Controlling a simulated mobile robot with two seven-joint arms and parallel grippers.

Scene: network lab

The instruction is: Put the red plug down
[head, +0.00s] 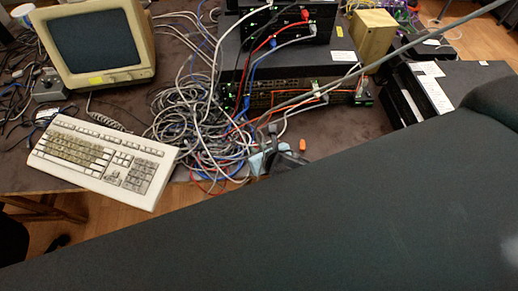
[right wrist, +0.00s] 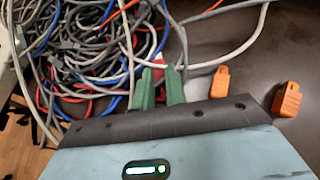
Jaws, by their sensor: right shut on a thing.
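My right gripper (head: 270,158) is low over the front edge of the table, beside the tangled cable pile. In the right wrist view its green fingers (right wrist: 162,82) are shut on the red plug (right wrist: 159,66). Only a small red part of the plug shows between and beyond the fingertips; the rest is hidden. White and grey cables run close by the fingertips. I cannot tell whether the plug touches the table. The plug cannot be made out in the head view. My left gripper is not in view.
Tangled cables (head: 195,125) lie left of the gripper, with a keyboard (head: 103,160) beyond. Two orange pieces (right wrist: 220,82) (right wrist: 287,98) lie on the table at right. Stacked network devices (head: 290,65) stand behind. Bare dark tabletop (head: 345,122) shows to the right.

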